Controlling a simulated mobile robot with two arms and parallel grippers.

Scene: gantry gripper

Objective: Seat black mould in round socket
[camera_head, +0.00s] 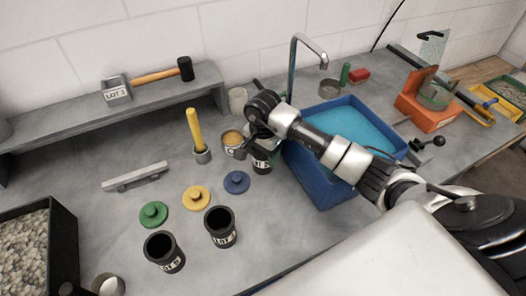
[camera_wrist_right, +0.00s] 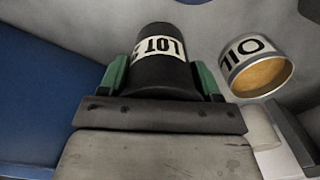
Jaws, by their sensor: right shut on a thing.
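A black mould with a white LOT label (camera_wrist_right: 163,65) is between the green fingers of my right gripper (camera_wrist_right: 162,82) in the wrist view. The gripper is shut on its sides. In the head view this mould (camera_head: 262,164) is beside the blue tub, partly hidden by my right gripper (camera_head: 266,146). I cannot tell whether it touches the bench. Two more black moulds (camera_head: 165,252) (camera_head: 220,227) stand upright and open-topped at the front. I cannot make out a round socket with certainty. My left gripper is not in view.
An oil tin (camera_wrist_right: 258,68) stands close to the held mould. The blue tub (camera_head: 316,180) holds blue liquid. Green (camera_head: 154,214), yellow (camera_head: 195,198) and blue (camera_head: 236,181) knobbed discs lie on the bench. A yellow-handled tool (camera_head: 194,130) stands in a grey cup. The bench's left middle is fairly clear.

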